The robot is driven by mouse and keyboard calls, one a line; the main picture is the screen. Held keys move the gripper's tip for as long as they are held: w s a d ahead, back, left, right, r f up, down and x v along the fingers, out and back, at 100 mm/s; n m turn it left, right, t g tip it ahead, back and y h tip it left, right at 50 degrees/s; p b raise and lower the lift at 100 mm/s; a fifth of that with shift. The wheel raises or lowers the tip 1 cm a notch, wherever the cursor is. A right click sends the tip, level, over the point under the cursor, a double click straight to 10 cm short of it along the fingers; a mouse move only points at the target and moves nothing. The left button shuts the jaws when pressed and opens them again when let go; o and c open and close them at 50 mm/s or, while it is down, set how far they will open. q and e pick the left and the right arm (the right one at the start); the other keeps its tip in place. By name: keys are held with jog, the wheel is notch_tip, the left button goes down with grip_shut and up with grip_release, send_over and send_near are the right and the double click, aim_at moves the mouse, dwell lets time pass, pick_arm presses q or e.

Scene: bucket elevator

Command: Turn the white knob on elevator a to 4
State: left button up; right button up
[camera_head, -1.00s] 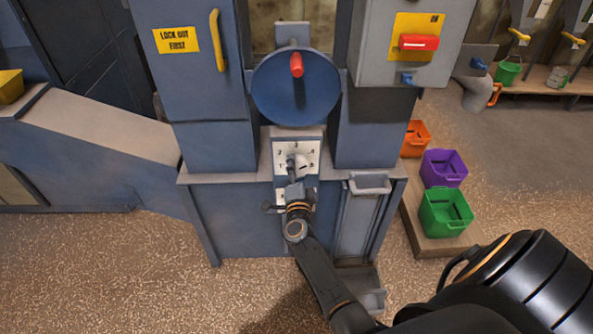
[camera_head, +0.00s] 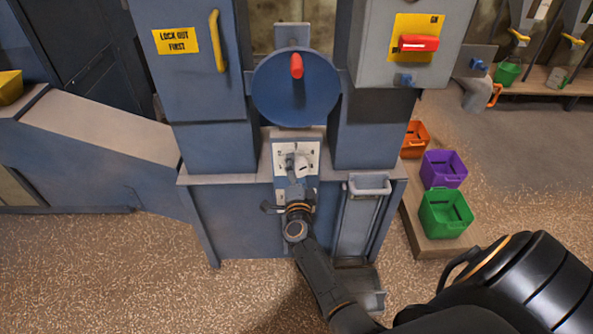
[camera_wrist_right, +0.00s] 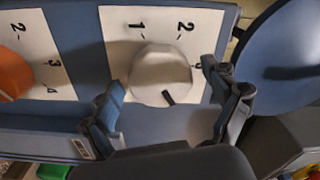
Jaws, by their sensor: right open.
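The white knob (camera_wrist_right: 160,75) sits on a white dial plate (camera_wrist_right: 118,50) marked 1, 2 and part of a 3 in the right wrist view. A dark mark on its rim points down and right; the number there is hidden. My right gripper (camera_wrist_right: 164,80) is open, with one finger on each side of the knob; I cannot tell whether they touch it. In the head view, my right gripper (camera_head: 294,180) is in front of the dial plate (camera_head: 309,152) on the blue elevator (camera_head: 240,225) and covers part of it. My left gripper is not in view.
An orange knob (camera_wrist_right: 12,75) with its own dial is to the left in the wrist view. A blue wheel (camera_head: 295,95) with a red handle (camera_head: 296,65) is above the dial. Orange, purple (camera_head: 443,168) and green bins stand at the right.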

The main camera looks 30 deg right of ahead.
jog(key=v, duration=0.7)
jog(key=shift+s, duration=0.25)
jog(key=shift+a, duration=0.1)
